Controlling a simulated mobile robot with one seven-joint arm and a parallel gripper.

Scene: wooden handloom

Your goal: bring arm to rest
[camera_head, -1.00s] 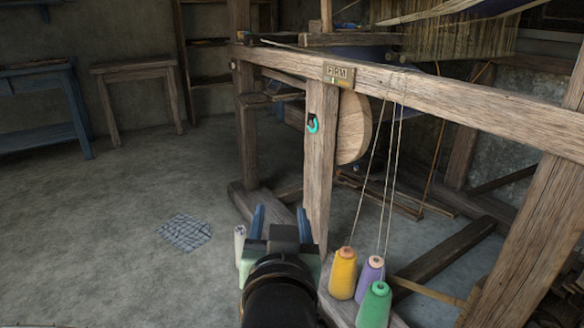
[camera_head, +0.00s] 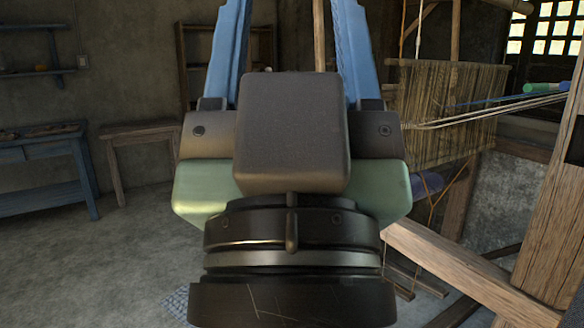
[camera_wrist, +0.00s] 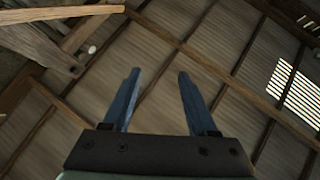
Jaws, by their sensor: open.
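My gripper (camera_head: 290,45) stands large and close in the middle of the head view, with its two blue fingers pointing up and spread apart. Nothing is between the fingers. In the wrist view my gripper (camera_wrist: 155,95) is open and empty, and it faces the wooden roof (camera_wrist: 160,60). My gripper and wrist hide much of the loom in the head view. The wooden loom (camera_head: 470,265) shows to the right of my wrist, with hanging warp threads (camera_head: 455,110).
A blue table (camera_head: 45,170) and a small wooden table (camera_head: 140,135) stand at the left by the wall. A shelf (camera_head: 265,50) is behind my gripper. The floor at the left (camera_head: 90,265) is mostly clear. A patterned cloth (camera_head: 177,302) lies on it, partly hidden.

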